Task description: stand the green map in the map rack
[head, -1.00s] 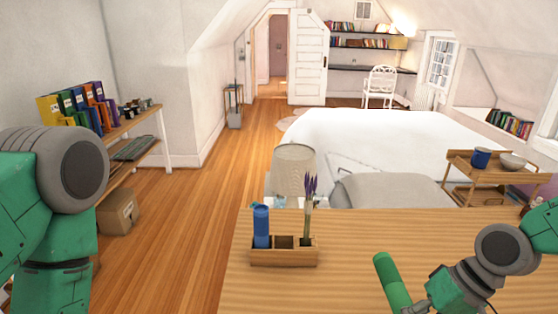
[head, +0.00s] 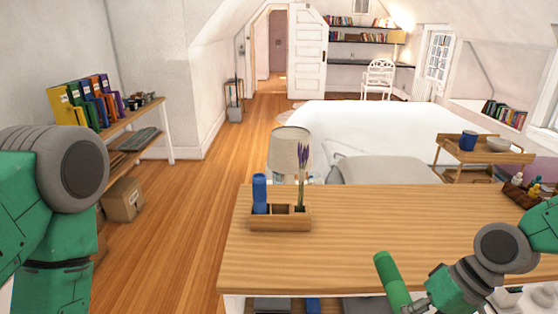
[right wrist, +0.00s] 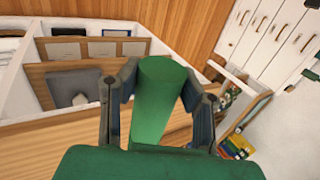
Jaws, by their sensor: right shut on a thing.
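The green map (head: 391,281) is a rolled green tube, held tilted over the near part of the desk in the head view. In the right wrist view, my right gripper (right wrist: 153,90) is shut on the green map (right wrist: 158,100), one finger on each side. The map rack (head: 280,224) is a small wooden box on the desk's left part, left of and beyond the map. A blue rolled map (head: 259,194) stands in its left compartment and purple flowers at its right end. The middle compartment looks empty. My left arm shows at the left, but its gripper is out of frame.
The wooden desk (head: 400,220) is mostly clear between rack and right arm. A lamp (head: 290,148) stands behind the rack. A small box with bottles (head: 522,190) is at the right edge. A shelf with binders (head: 130,125) is at the left.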

